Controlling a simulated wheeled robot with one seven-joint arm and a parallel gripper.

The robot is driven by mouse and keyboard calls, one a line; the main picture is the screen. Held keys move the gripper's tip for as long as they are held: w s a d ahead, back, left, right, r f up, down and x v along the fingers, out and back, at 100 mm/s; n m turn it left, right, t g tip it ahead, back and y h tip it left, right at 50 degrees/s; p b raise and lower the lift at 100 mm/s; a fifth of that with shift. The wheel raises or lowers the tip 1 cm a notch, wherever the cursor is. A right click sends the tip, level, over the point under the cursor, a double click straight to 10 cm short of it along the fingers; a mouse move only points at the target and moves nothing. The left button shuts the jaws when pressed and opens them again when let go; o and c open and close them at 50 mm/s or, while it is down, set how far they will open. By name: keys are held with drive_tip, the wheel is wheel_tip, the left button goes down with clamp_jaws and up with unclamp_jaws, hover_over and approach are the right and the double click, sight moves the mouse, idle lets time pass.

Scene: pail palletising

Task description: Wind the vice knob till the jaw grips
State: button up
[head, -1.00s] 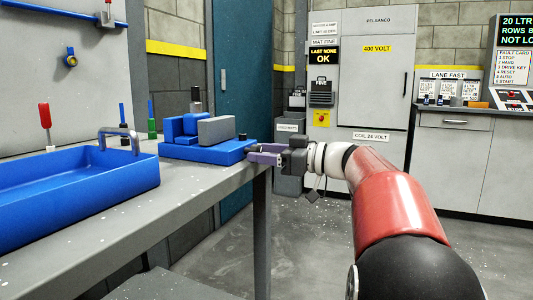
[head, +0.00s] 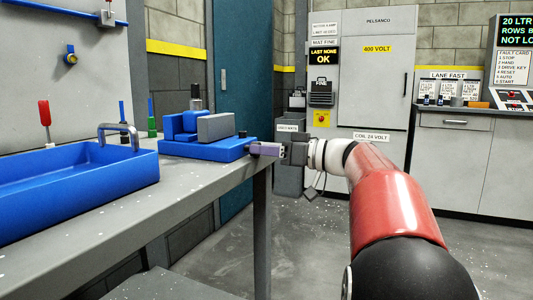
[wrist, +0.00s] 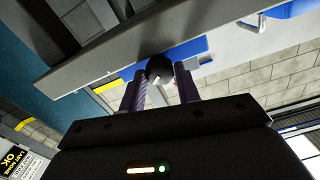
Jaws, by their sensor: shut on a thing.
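The blue vice (head: 200,150) sits at the far right end of the grey bench, with a grey jaw block (head: 216,128) standing beside a raised blue block (head: 182,126). I cannot tell whether these two blocks touch. My gripper (head: 262,149) is at the vice's right end, just past the bench's end, with its purple fingers pointing left. In the wrist view the dark round vice knob (wrist: 159,69) sits between the two fingers, and my gripper is shut on it. In the head view the fingers hide the knob.
A blue tray (head: 75,203) with a metal handle stands on the near part of the bench (head: 130,222). A red-handled tool (head: 44,115) stands upright behind it. A grey cabinet (head: 370,75) stands beyond my gripper. The floor right of the bench is open.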

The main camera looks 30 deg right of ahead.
drive_tip(key=o, duration=1)
drive_tip(key=shift+c, duration=0.2)
drive_tip(key=v, duration=0.7)
drive_tip(key=shift+s+d, duration=0.25)
drive_tip(key=shift+s, duration=0.1)
